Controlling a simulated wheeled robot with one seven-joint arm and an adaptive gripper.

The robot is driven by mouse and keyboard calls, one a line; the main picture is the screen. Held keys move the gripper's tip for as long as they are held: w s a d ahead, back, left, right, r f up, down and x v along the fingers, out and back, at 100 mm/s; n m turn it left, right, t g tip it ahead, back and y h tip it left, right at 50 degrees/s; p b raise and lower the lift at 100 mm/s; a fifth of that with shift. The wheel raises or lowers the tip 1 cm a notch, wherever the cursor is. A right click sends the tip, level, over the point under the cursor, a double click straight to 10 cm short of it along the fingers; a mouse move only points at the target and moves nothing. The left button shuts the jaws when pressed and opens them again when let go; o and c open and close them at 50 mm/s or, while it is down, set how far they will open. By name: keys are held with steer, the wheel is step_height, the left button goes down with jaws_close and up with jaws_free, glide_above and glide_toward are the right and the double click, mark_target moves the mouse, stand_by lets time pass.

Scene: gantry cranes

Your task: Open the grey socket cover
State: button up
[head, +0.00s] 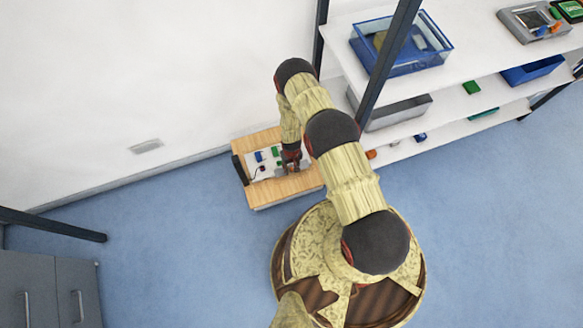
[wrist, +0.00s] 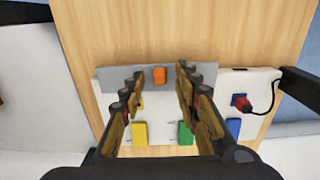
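The grey socket cover (wrist: 205,74) shows in the wrist view as a flat grey strip along the upper edge of a white panel (wrist: 262,80), with an orange knob (wrist: 159,75) near its middle. My gripper (wrist: 160,80) is open, its two fingers apart on either side of the orange knob. Whether they touch the cover I cannot tell. In the head view my gripper (head: 291,160) is over the right part of the panel and hides the cover.
The panel lies on a wooden board (head: 296,186) by the wall. It bears yellow (wrist: 139,133), green (wrist: 185,133) and blue (wrist: 233,128) blocks, and a red plug (wrist: 242,103) with a black cable. A shelf (head: 465,60) stands to the right.

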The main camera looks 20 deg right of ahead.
mark_target(292, 168)
step_height(292, 168, up, 11)
steer(key=shift+r, duration=0.15)
stand_by(0.4)
stand_by(0.5)
steer(key=s+r+g, duration=0.3)
steer(key=s, duration=0.7)
step_height(292, 168, up, 37)
steer(key=p, duration=0.1)
steer(key=s+r+t, duration=0.3)
steer(key=r, duration=0.8)
steer(key=s+r+t+p, duration=0.1)
steer(key=s+r, duration=0.3)
steer(key=r, duration=0.6)
steer(key=s+r+t+p, duration=0.1)
steer(key=s+r+t, duration=0.2)
steer(key=r, duration=0.8)
steer(key=shift+s+r+t, duration=0.3)
steer(key=shift+r+t, duration=0.05)
steer(key=shift+t, duration=0.45)
